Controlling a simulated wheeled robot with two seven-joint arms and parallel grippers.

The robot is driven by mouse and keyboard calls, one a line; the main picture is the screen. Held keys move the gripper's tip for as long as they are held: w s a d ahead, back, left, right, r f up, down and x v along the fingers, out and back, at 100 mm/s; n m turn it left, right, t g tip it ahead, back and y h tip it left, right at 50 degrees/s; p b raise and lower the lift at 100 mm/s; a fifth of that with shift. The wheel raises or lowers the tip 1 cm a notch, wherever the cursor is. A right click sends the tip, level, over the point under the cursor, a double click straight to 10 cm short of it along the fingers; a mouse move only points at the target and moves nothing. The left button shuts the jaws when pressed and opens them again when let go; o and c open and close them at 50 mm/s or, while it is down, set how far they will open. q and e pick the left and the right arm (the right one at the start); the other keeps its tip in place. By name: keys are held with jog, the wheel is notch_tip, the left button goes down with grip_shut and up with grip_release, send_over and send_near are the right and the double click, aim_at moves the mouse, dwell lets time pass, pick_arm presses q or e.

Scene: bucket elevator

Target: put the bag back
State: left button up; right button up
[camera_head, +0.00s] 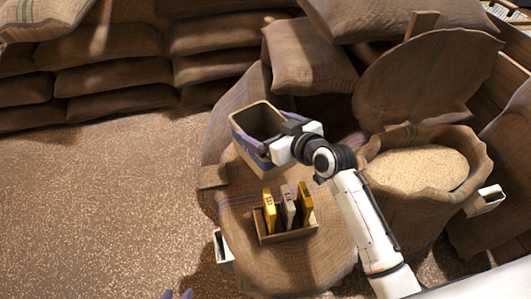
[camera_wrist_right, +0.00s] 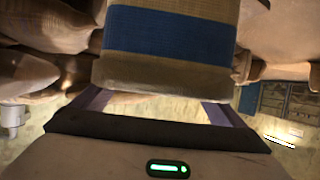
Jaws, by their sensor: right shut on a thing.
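A stiff, open-topped tan bag (camera_head: 241,139) with a blue band is in the middle of the head view, its mouth facing up and its inside looking empty. It fills the top of the right wrist view (camera_wrist_right: 170,40), where its woven cloth and blue band show. My right gripper (camera_head: 272,150) is shut on the bag, with a finger at each side of it. The bag is above or beside the back of a round sack top; I cannot tell if it touches.
A small wooden tray (camera_head: 264,238) with three upright packets, two yellow and one grey, stands on the sack top (camera_head: 312,262). An open grain sack (camera_head: 417,169) is at right, behind my right arm. Stacked sacks (camera_head: 110,80) line the back. The left floor is clear.

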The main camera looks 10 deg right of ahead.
jog(key=shift+f+b, duration=0.4)
jog(key=shift+f, duration=2.7)
jog(key=shift+f, duration=0.1)
jog(key=o, duration=1.8)
jog(key=shift+c, duration=0.2)
jog(key=shift+r, duration=0.2)
jog(key=v, duration=1.2)
jog(key=shift+p, duration=0.45)
jog(key=shift+d+f, duration=0.1)
